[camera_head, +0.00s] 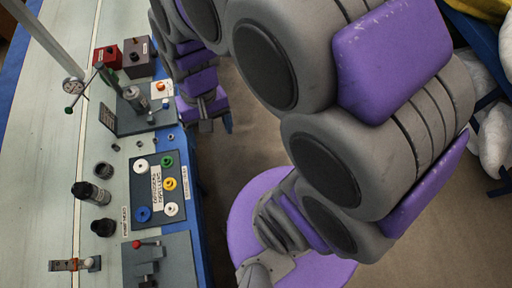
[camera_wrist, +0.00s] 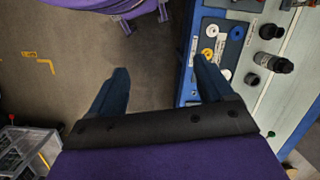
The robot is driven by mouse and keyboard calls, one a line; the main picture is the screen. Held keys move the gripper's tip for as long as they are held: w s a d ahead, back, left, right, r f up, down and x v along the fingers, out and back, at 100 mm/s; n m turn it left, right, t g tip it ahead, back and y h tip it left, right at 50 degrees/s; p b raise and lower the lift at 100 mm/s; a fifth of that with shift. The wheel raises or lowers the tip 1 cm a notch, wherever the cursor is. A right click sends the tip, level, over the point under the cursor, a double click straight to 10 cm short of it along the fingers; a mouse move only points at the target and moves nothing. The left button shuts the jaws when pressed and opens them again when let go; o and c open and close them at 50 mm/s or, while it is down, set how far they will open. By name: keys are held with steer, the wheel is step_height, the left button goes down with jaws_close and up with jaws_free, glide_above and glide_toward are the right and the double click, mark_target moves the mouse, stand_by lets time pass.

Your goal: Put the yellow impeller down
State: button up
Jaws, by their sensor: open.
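The yellow impeller (camera_head: 170,184) lies on a dark tray (camera_head: 130,180) on the bench, at the tray's right side. It also shows in the wrist view (camera_wrist: 207,54), just beyond the right fingertip. A green impeller (camera_head: 166,160), a blue impeller (camera_head: 143,214) and two white impellers (camera_head: 141,164) (camera_head: 171,209) lie on the same tray. My gripper (camera_wrist: 160,64) is open and empty. The right finger hides part of the tray in the wrist view.
Black cylindrical parts (camera_head: 91,192) stand left of the tray. A grey fixture with a red knob (camera_head: 137,244) is below it, and a gauge stand (camera_head: 134,98) is above. Red (camera_head: 107,58) and grey boxes (camera_head: 140,55) stand at the back. A clear bin (camera_wrist: 28,148) is at the wrist view's lower left.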

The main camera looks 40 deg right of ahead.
steer(key=s+d+r, duration=0.1)
steer(key=s+d, duration=0.1)
steer(key=s, duration=0.3)
steer(key=s+d+r+n+h, duration=0.1)
steer(key=s+d+r, duration=0.1)
steer(key=s, duration=0.4)
steer(key=shift+s+d+n, duration=0.3)
steer(key=shift+d, duration=0.15)
steer(key=shift+c, duration=0.4)
